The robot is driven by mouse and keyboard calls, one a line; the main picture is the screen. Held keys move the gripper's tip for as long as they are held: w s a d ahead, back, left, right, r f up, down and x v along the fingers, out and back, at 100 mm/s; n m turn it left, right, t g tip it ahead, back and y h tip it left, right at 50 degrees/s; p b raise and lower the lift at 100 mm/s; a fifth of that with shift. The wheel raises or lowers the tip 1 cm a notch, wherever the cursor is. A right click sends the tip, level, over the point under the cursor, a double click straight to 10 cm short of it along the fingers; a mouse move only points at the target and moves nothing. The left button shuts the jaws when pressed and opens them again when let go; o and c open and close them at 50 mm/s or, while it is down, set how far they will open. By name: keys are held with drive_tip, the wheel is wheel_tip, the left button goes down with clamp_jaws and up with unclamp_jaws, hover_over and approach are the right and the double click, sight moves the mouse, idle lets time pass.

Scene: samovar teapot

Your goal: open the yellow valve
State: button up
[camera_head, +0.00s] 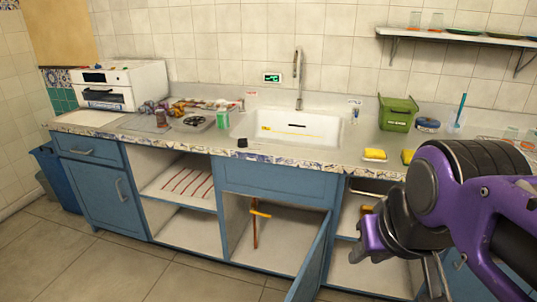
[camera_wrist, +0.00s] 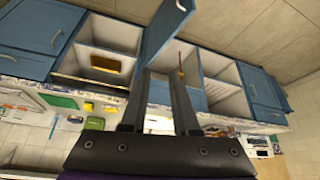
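The yellow valve (camera_head: 260,212) sits on a thin upright brownish pipe (camera_head: 255,233) inside the open cabinet under the sink. The pipe also shows small in the wrist view (camera_wrist: 181,62), just beyond and right of my fingertips in the picture; the valve handle is too small to make out clearly there. My gripper (camera_wrist: 160,76) is open and empty, with a clear gap between its two dark fingers. In the head view it is at the lower right, well apart from the valve and partly hidden by my arm.
The blue cabinet door (camera_head: 312,262) stands swung open at the right of the valve's compartment, between it and my arm. The counter (camera_head: 300,157) with the sink (camera_head: 290,128) lies above. The floor (camera_head: 110,258) in front is clear.

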wheel_tip(320, 180, up, 13)
drive_tip(key=p, duration=1.2)
drive_tip(key=shift+f, duration=0.1)
clamp_jaws()
drive_tip(key=shift+f, duration=0.15)
drive_tip(key=shift+s+a, duration=0.15)
